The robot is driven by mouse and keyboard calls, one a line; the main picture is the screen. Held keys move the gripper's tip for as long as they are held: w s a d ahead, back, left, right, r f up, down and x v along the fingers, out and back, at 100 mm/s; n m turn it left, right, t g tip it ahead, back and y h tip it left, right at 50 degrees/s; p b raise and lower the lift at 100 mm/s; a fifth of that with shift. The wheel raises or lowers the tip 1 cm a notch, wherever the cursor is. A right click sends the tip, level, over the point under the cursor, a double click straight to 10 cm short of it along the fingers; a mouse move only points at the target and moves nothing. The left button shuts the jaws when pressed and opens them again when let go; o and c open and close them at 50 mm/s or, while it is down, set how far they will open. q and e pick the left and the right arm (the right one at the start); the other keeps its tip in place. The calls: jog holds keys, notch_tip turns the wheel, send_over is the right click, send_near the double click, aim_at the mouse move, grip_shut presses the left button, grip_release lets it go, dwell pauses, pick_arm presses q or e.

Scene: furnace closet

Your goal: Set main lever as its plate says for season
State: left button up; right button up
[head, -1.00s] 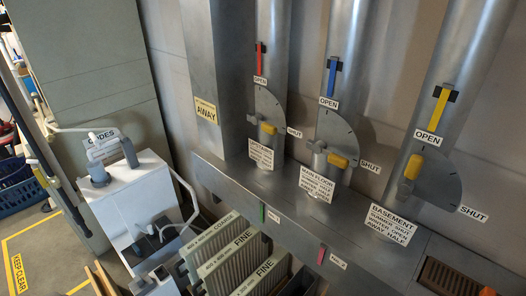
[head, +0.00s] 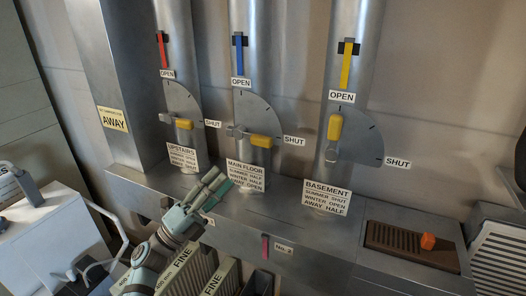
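The main floor lever has a yellow handle (head: 263,141) that points right, near the SHUT mark of its quarter dial. Its white plate (head: 246,174) below reads MAIN FLOOR, with small lines for summer, winter and away; the lines are hard to read for certain. My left gripper (head: 221,181) looks open and empty, below and left of the main floor plate, apart from the lever. It hides part of the ledge front. My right gripper is not in view.
The upstairs lever (head: 184,124) stands left, pointing near SHUT. The basement lever (head: 335,127) stands right, pointing up toward OPEN. A floor-style grille (head: 408,247) with an orange knob (head: 428,241) lies at right. Filters marked FINE (head: 182,262) and a white cabinet (head: 55,235) are below left.

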aim_at(263, 141)
pick_arm(q)
jog(key=p+x, duration=0.1)
jog(key=x, duration=1.3)
jog(key=shift+d+r, duration=0.15)
jog(key=shift+d, duration=0.05)
grip_shut()
